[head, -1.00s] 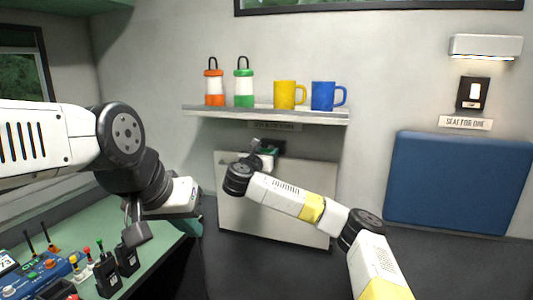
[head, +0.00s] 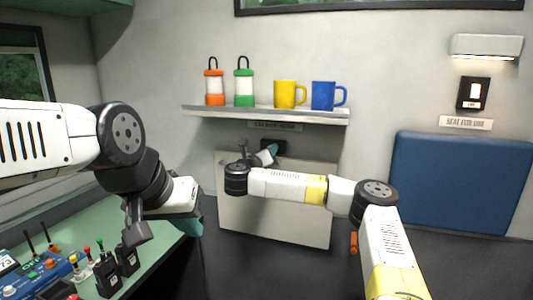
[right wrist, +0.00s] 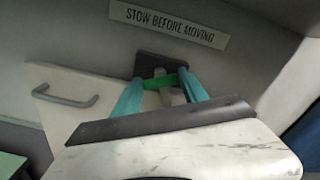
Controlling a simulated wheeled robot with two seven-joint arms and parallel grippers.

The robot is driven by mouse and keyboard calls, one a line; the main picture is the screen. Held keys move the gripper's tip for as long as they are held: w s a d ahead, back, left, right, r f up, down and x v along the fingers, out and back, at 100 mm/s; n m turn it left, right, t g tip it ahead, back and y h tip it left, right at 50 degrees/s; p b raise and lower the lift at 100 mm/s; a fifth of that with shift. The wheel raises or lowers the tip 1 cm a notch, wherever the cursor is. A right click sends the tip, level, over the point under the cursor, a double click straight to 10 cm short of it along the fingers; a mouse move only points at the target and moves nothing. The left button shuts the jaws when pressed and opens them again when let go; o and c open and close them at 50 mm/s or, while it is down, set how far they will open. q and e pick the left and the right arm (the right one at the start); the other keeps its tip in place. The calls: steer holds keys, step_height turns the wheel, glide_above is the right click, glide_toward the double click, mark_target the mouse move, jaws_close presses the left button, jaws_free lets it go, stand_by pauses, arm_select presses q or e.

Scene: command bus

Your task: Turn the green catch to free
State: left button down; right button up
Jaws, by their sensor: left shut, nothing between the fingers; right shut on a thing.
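The green catch (right wrist: 160,82) shows in the right wrist view as a green bar in front of a dark plate (right wrist: 150,64) on the wall. It lies between the teal fingers of my right gripper (right wrist: 161,88), which is shut on it. In that view the bar runs crosswise, close to level. In the head view my right gripper (head: 267,155) is at the dark plate (head: 273,146), above the white panel, and the catch itself cannot be made out. My left gripper (head: 194,226) is shut and empty by the green counter's edge.
A white panel (head: 285,220) with a grey handle (right wrist: 66,96) lies below the catch. A shelf (head: 265,114) with two lanterns and two mugs is above it. Radios (head: 128,259) stand on the counter (head: 70,222) at left. A blue seat pad (head: 458,187) is at right.

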steer(key=n, duration=1.2)
steer(key=shift+a+f, duration=0.15)
steer(key=shift+a, duration=0.05)
steer(key=shift+n, duration=0.3)
steer(key=o, duration=1.4)
steer(key=v, duration=0.7)
steer(key=shift+s, duration=0.35)
steer(key=shift+s+a, duration=0.1)
steer(key=shift+a, duration=0.05)
